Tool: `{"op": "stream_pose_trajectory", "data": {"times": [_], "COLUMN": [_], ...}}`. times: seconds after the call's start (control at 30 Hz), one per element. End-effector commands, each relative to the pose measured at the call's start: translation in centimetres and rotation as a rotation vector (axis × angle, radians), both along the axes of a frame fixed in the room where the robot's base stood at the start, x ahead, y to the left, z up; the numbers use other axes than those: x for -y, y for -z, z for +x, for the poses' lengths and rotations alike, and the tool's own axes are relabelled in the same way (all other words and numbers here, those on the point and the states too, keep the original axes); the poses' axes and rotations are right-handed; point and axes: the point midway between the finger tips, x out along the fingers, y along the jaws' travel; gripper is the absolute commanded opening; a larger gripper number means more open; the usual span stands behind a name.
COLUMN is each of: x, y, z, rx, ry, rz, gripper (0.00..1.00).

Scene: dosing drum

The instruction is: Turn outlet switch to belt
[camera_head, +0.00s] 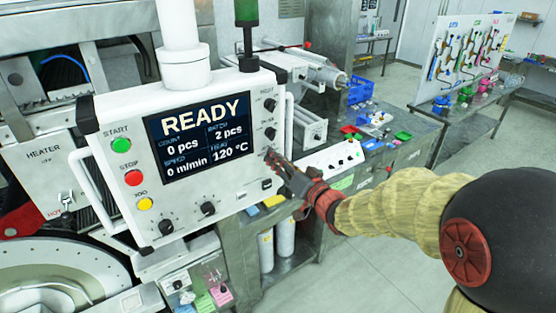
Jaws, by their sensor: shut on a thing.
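The white control panel (118,170) stands at the left, with a screen (201,134) reading READY. Two black rotary knobs, the upper (269,105) and the lower (270,133), sit right of the screen. My gripper (272,157) reaches in from the right, its fingertips shut on a small switch below those knobs. The fingers hide most of that switch, and its position cannot be told. The labels beside the knobs are too small to read for sure, so I cannot confirm which is the outlet switch.
Green START (123,145), red STOP (132,178) and yellow JOG (145,203) buttons line the panel's left. Two more knobs sit below the screen. The panel's right handle (288,120) stands close to my gripper. A bench with coloured parts (378,130) is behind. Floor at lower right is clear.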

Motion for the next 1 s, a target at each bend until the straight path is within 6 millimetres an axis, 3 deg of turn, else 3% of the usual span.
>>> {"op": "stream_pose_trajectory", "data": {"times": [0.37,1.0], "x": [-0.10,-0.62], "y": [0.27,0.31], "z": [-0.08,-0.45], "rx": [0.080,0.403], "ry": [0.000,0.001], "rz": [-0.114,-0.594], "gripper": [0.00,0.00]}}
